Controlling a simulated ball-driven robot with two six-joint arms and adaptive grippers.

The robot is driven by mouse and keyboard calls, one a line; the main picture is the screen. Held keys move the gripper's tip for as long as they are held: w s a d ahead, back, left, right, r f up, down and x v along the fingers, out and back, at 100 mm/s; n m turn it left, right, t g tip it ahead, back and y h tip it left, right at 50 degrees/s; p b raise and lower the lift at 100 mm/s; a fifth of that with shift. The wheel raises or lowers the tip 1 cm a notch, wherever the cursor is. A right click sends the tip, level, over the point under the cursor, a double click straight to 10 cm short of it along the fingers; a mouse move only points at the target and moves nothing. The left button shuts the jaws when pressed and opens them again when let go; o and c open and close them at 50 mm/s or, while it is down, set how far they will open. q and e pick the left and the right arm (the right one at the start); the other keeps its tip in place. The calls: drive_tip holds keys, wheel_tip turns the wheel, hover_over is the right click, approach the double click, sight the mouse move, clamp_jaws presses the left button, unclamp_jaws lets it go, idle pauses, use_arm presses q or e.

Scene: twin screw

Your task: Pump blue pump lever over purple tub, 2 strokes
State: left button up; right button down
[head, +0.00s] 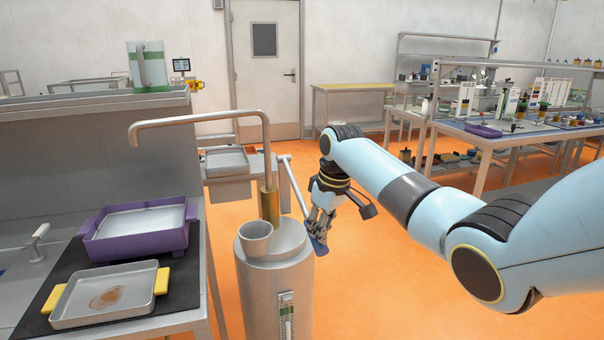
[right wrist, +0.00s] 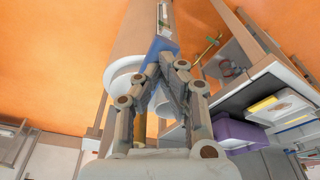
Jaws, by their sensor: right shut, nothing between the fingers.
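The pump is a grey cylinder (head: 272,290) with a brass column and a long grey spout (head: 195,119) reaching left; the spout's end hangs above the purple tub (head: 137,243). The pump lever (head: 295,187) slants down to the right, with its blue grip (head: 320,248) at the low end. My right gripper (head: 319,236) is shut and empty, with its fingertips right at the blue grip. The right wrist view shows the blue grip (right wrist: 160,46) just beyond the closed fingertips (right wrist: 164,72); whether they touch is unclear. The tub (right wrist: 236,131) also shows there. My left gripper is not in view.
A tray with yellow handles (head: 104,318) and a brown stain lies in front of the tub on a black mat (head: 186,280). A jug (head: 147,65) stands on the shelf behind. Orange floor is free right of the pump.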

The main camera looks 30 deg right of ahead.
drive_tip(key=shift+r+p, duration=2.85)
drive_tip(key=shift+p, duration=0.3)
wheel_tip(320, 180, up, 10)
drive_tip(key=shift+f, duration=0.15)
drive_tip(key=shift+f+b, duration=3.1)
drive_tip(key=shift+f, duration=4.75)
drive_tip(key=shift+r, duration=0.1)
